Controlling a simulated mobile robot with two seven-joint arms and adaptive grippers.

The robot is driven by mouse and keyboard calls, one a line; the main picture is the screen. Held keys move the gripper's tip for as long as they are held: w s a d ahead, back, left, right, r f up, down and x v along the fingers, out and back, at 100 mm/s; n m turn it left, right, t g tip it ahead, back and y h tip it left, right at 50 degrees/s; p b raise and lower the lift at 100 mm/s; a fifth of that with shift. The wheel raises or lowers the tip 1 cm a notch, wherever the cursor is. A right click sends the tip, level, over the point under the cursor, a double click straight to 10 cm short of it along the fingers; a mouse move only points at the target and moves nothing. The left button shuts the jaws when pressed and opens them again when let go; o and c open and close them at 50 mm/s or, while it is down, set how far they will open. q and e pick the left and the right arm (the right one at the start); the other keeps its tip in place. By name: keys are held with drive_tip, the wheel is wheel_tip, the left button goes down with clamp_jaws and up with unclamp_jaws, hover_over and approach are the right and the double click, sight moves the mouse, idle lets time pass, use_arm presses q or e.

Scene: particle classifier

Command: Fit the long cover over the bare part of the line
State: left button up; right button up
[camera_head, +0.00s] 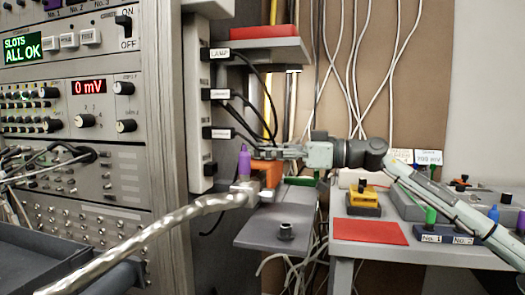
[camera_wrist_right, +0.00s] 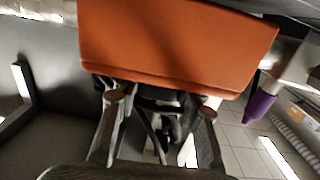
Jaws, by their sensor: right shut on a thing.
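An orange piece (camera_wrist_right: 175,45), which looks like the long cover, fills the upper part of the right wrist view. My right gripper (camera_wrist_right: 162,100) is shut on its near edge. In the head view the orange piece (camera_head: 269,173) shows partly, below my right gripper (camera_head: 262,153) and just right of a purple-tipped fitting (camera_head: 244,165). The line (camera_head: 150,235) is wrapped in wrinkled silver foil and runs from the lower left up to this fitting. The bare part is hard to make out; a short plain metal piece (camera_head: 243,187) shows at the line's upper end. My left gripper is not in view.
A grey shelf (camera_head: 265,237) with a black knob (camera_head: 286,231) lies below the fitting. An instrument rack (camera_head: 90,130) stands at left. At right, a bench carries a red mat (camera_head: 369,232) and a yellow block (camera_head: 364,198). Black cables hang behind the gripper.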

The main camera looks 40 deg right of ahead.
drive_tip(key=o, duration=1.4)
drive_tip(key=shift+a+f, duration=0.15)
drive_tip(key=shift+f, duration=0.35)
drive_tip(key=shift+c, duration=0.2)
drive_tip(key=shift+s, duration=0.1)
drive_tip(key=shift+s+d+f, duration=0.15)
drive_tip(key=shift+s+d, duration=0.2)
drive_tip(key=shift+d, duration=0.1)
drive_tip(key=v, duration=0.3)
drive_tip(key=r+v, duration=0.1)
drive_tip(key=v, duration=0.7)
drive_tip(key=shift+r, duration=0.15)
